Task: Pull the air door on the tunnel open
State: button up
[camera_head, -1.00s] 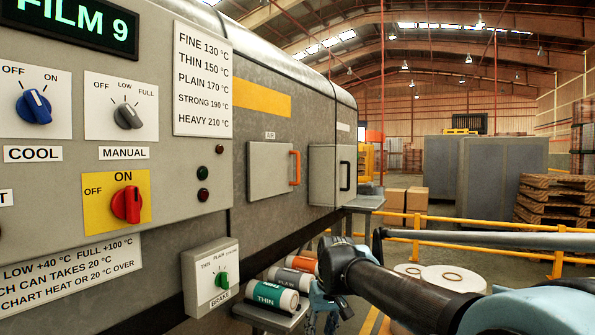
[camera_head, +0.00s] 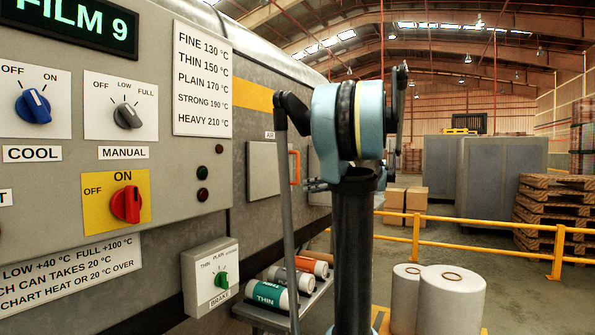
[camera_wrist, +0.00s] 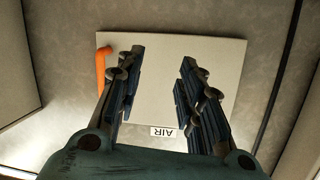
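The air door (camera_head: 264,170) is a flat grey panel on the tunnel's side (camera_head: 243,130), under a small AIR label, with an orange handle (camera_head: 294,167) on its right edge. It looks shut. My arm hides part of the area right of the handle. In the wrist view the door (camera_wrist: 160,85) appears upside down with the AIR label below it, and its orange handle (camera_wrist: 102,70) is at the left. My gripper (camera_wrist: 158,68) is open and empty in front of the door, its left finger close beside the handle. Contact with the handle cannot be told.
A control panel with knobs (camera_head: 126,204) fills the left. A brake box (camera_head: 212,278) and a shelf with labelled rolls (camera_head: 268,294) are below the door. White rolls (camera_head: 450,300) and a yellow railing (camera_head: 480,225) stand at the right. A second door is mostly hidden behind my arm.

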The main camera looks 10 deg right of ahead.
jog(key=w+d+r+n+t+y, duration=0.1)
jog(key=w+d+r+t, duration=0.2)
jog(key=w+d+r, duration=0.4)
send_over(298, 179)
jog(key=w, duration=0.1)
jog(key=shift+f, duration=0.25)
grip_shut()
